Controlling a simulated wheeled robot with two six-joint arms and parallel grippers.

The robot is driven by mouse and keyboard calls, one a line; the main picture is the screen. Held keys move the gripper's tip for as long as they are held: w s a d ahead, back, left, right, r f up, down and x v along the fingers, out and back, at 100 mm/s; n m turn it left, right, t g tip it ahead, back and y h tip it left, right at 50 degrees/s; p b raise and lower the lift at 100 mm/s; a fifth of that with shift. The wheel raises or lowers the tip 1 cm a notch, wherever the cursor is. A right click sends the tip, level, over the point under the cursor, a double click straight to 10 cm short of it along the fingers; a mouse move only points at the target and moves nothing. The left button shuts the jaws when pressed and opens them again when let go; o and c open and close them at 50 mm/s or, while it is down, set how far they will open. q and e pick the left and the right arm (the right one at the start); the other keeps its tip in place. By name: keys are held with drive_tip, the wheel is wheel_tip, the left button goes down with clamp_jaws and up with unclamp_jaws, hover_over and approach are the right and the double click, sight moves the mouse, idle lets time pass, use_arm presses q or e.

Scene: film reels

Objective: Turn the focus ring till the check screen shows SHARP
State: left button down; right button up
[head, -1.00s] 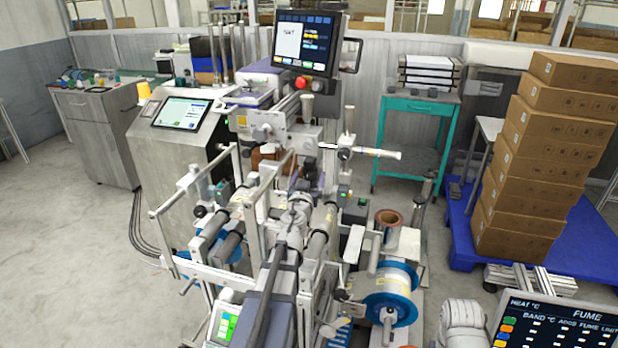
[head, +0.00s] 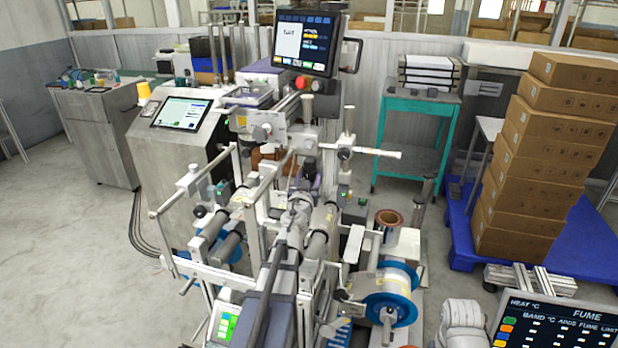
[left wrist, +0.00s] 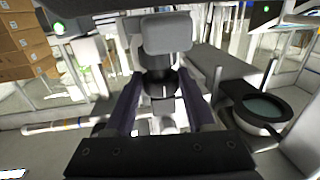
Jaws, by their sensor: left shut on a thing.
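My left gripper (head: 306,182) reaches up the middle of the machine in the head view. In the left wrist view its two dark purple fingers (left wrist: 160,103) are shut on a dark round part, which I take to be the focus ring (left wrist: 160,85), one finger on each side. A pale grey block (left wrist: 166,34) stands beyond it. The ring is hidden or too small to make out in the head view. The check screen (head: 304,44) is the dark monitor on top of the machine. Its white panel bears a small blurred word that I cannot read. My right gripper is not in view.
A white rod (head: 378,153) sticks out to the right of the gripper. A blue-flanged reel (head: 388,296) is at lower right. A tilted touch panel (head: 182,112) stands at left. Stacked boxes (head: 545,150) and a teal cart (head: 415,110) are farther right.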

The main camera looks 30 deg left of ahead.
use_arm(q)
drive_tip(key=shift+w+d+n+g+y, duration=0.15)
drive_tip(key=shift+n+g+y, duration=0.5)
drive_tip(key=shift+y, duration=0.4)
drive_tip(key=shift+w+d+n+g+y, duration=0.15)
drive_tip(key=shift+n+g+y, duration=0.3)
drive_tip(key=shift+n+y, duration=0.5)
drive_tip(key=shift+n+g+y, duration=0.7)
drive_tip(key=shift+g+y, duration=0.1)
drive_tip(key=shift+y, duration=0.3)
drive_tip(key=shift+s, duration=0.1)
drive_tip(key=shift+c, duration=1.2)
unclamp_jaws()
